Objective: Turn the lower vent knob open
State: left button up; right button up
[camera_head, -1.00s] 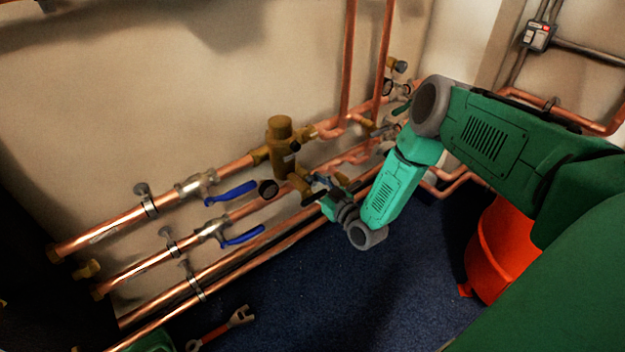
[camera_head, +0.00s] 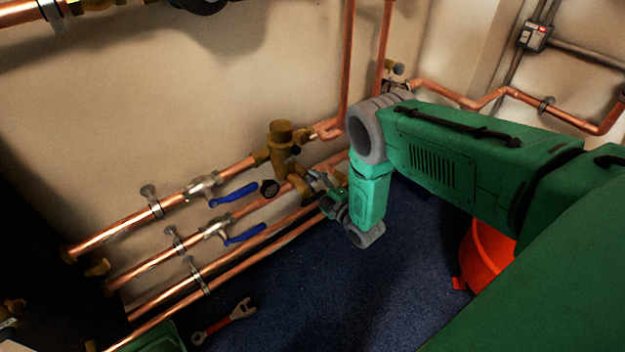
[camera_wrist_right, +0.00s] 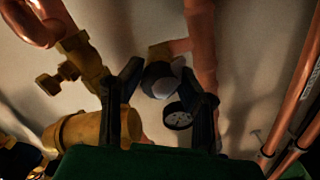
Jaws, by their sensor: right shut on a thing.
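My right gripper (camera_head: 318,187) reaches in from the right to the brass valve body (camera_head: 282,150) on the copper pipes. In the right wrist view, the gripper's two dark fingers (camera_wrist_right: 160,92) stand on either side of a dark round knob (camera_wrist_right: 160,80) with a pale face, which I take as the lower vent knob. The gripper is shut on it. How far the knob is turned cannot be told. In the head view the knob is hidden at the fingers. A small round gauge (camera_wrist_right: 178,117) sits just below the knob in the wrist view. My left gripper is not in view.
Two blue lever handles (camera_head: 234,195) (camera_head: 245,234) sit on the pipes to the left. A red-handled wrench (camera_head: 225,322) lies on the dark blue floor. An orange bucket (camera_head: 487,258) stands behind my right arm. Vertical copper pipes (camera_head: 347,70) rise behind the gripper.

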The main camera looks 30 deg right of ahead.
jog(key=n, duration=0.4)
jog(key=shift+s+a+f+n, duration=0.1)
jog(key=shift+s+f+n, duration=0.05)
jog(key=shift+n, duration=0.15)
jog(key=n, duration=0.4)
jog(key=shift+s+f+n, duration=0.1)
jog(key=shift+n, duration=0.3)
jog(key=o, duration=1.1)
jog(key=s, duration=0.7)
jog(key=s+d, duration=0.1)
jog(key=s, duration=0.3)
jog(key=shift+s, duration=0.35)
